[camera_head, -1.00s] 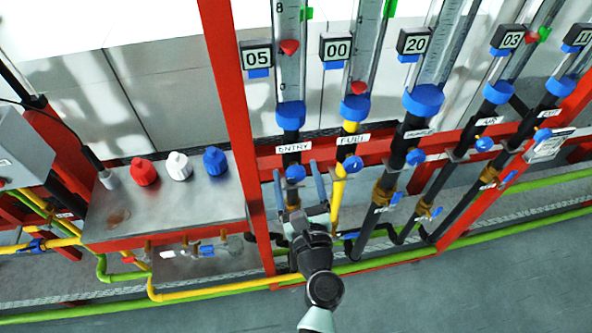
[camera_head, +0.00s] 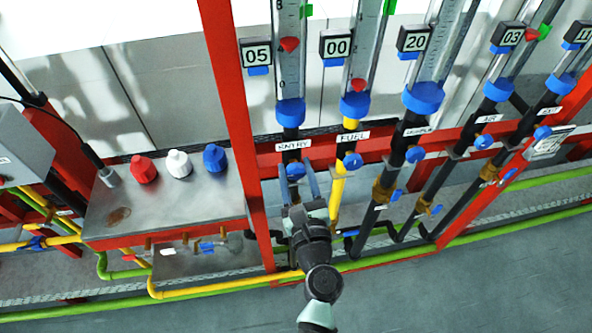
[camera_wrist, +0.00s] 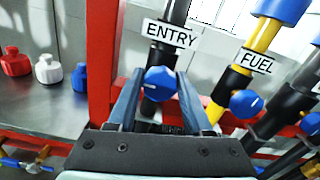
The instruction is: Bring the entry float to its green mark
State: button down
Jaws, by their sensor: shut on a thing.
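The entry float (camera_head: 289,44) is a red cone in the clear ENTRY tube, the leftmost tube. Its green mark (camera_head: 306,11) is on the tube's right side, above the float. The display (camera_head: 256,56) beside the tube reads 05. The blue entry knob (camera_head: 295,170) sits below the ENTRY label (camera_head: 293,146). My gripper (camera_head: 297,169) is shut on this knob, one finger on each side. In the wrist view, the knob (camera_wrist: 160,83) shows between the fingertips of my gripper (camera_wrist: 159,82). The wrist view does not show the float.
The FUEL knob (camera_head: 352,161) is close on the right, on a yellow pipe. A red post (camera_head: 233,100) stands close on the left. Further left, a metal bench (camera_head: 120,215) holds red, white and blue bottles. More tubes stand to the right.

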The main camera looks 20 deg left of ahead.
jog(key=shift+n, duration=0.3)
jog(key=n+b, duration=0.3)
jog(key=n, duration=0.1)
jog(key=shift+f, duration=0.2)
jog(key=shift+r+n+b, duration=0.1)
jog(key=shift+n+b, duration=1.25)
jog(key=shift+n, duration=0.65)
jog(key=shift+c, duration=1.5)
grip_release()
jog(key=shift+s, duration=0.15)
